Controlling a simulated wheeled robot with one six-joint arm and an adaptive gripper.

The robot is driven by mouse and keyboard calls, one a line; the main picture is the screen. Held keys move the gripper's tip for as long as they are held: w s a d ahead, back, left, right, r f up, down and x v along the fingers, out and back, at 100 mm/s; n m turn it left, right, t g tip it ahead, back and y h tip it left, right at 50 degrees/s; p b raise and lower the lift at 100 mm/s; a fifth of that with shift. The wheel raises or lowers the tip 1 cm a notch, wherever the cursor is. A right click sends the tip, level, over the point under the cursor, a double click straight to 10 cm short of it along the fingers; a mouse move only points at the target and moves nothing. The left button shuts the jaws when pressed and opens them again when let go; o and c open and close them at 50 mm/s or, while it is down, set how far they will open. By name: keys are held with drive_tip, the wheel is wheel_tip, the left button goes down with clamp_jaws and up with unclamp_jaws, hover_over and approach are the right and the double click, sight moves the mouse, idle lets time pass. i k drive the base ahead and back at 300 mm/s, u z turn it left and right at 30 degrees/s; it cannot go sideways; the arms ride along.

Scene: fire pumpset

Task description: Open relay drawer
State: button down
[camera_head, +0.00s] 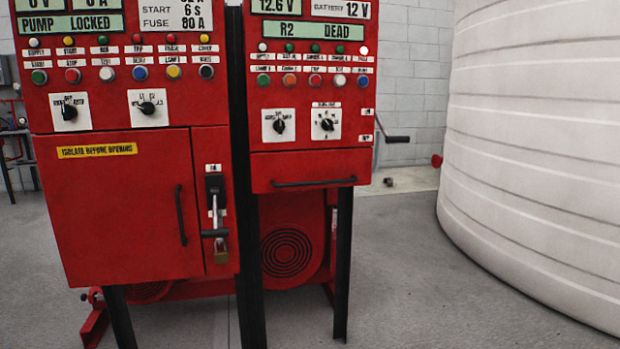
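The drawer (311,166) is a red front low on the right-hand control cabinet (311,95). It looks shut, with its front about flush with the cabinet face. A black horizontal bar handle (313,183) runs along its lower edge. A display (305,31) above it reads "R2 DEAD". My gripper is out of view, and nothing touches the drawer or its handle.
The left-hand red cabinet (125,235) has a shut door with a vertical handle (181,215) and a padlocked lever (219,225). A crank handle (393,137) sticks out at right. A large white tank (540,150) stands right. The grey floor (410,280) between is clear.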

sight(296, 169)
drive_tip(key=z, duration=1.25)
drive_tip(key=i, duration=0.35)
drive_tip(key=u, duration=1.15)
